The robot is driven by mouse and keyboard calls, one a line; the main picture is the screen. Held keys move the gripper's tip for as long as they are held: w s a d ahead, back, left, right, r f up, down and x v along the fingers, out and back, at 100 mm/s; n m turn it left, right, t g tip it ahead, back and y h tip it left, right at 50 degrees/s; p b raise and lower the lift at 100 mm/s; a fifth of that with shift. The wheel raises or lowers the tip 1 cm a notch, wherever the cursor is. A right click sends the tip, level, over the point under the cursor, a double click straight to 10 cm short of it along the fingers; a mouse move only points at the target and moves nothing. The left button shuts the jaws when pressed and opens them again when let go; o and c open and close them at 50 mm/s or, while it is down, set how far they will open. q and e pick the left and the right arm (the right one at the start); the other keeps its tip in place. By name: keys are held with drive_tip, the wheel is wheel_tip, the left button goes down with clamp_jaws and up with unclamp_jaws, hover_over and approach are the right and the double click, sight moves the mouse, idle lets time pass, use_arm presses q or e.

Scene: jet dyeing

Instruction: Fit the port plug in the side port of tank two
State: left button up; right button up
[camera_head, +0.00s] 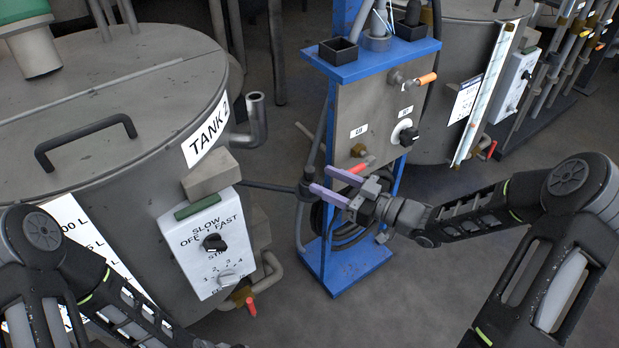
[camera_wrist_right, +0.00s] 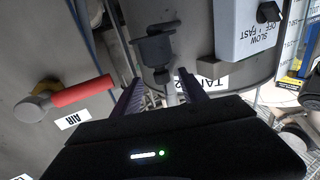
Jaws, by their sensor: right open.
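Tank two (camera_head: 110,120) is the large grey cylinder on the left of the head view, with its "TANK 2" label (camera_head: 206,131); the tank wall also shows upside down in the right wrist view (camera_wrist_right: 185,25). A bent grey pipe (camera_head: 257,118) sticks out of its side. My right gripper (camera_head: 320,178) has purple fingers, open, pointing left at a dark fitting (camera_head: 308,184) close to the fingertips. In the right wrist view a dark cup-like fitting with a stem (camera_wrist_right: 155,47) shows beyond the fingers; I cannot tell whether it is the port plug. My left gripper is out of view.
A blue stand (camera_head: 345,265) with coiled black hose, a panel, a red handle (camera_head: 361,165) and small black trays (camera_head: 338,51) stands behind my right gripper. A white control box (camera_head: 207,243) is on the tank. Another tank (camera_head: 470,60) stands back right. Floor is clear at lower centre.

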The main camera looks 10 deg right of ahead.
sight(309, 174)
drive_tip(key=shift+x, duration=2.6)
clamp_jaws()
